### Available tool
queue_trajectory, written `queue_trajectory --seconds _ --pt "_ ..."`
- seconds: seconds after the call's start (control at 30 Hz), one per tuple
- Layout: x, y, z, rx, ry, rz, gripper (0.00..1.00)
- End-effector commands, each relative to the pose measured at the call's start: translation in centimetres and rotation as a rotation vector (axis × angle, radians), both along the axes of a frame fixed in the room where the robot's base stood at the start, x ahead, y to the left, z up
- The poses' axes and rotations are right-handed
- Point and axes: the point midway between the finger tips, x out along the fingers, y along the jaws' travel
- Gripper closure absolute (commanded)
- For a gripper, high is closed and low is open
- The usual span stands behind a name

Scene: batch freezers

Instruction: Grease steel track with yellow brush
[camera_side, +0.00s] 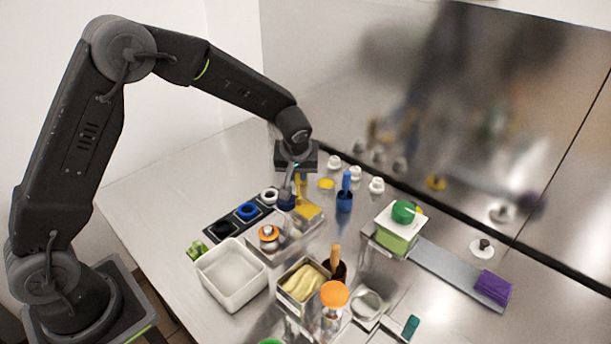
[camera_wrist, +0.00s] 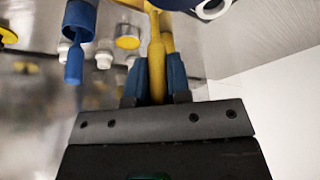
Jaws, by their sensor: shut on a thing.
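My gripper (camera_side: 296,190) is at the far side of the bench, pointing down, with its blue fingers shut on the yellow brush (camera_side: 299,182). In the wrist view the brush's yellow handle (camera_wrist: 156,52) stands between the two fingers (camera_wrist: 159,75). Its lower end is at a yellow holder (camera_side: 309,211); I cannot tell whether it is still inside. A long flat steel strip (camera_side: 445,267), probably the steel track, lies at the right, with a green block (camera_side: 395,238) at its left end and a purple block (camera_side: 493,288) at its right end.
A blue brush in a blue holder (camera_side: 344,203) stands just right of my gripper. A steel pan of pale yellow paste (camera_side: 302,282), a wooden-handled brush (camera_side: 335,258), an orange-capped jar (camera_side: 333,298) and a white tub (camera_side: 232,275) stand in front. A steel wall (camera_side: 400,90) rises behind.

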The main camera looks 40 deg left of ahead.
Motion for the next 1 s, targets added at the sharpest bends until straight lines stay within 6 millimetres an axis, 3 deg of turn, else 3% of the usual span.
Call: queue_trajectory --seconds 0.23,0.37,1.0 --pt "0.0 2.3 0.0 0.000 0.000 0.003 1.00" --pt "0.1 2.2 2.2 0.000 -0.007 0.001 1.00" --pt "0.0 2.2 7.6 0.000 -0.002 0.001 1.00"
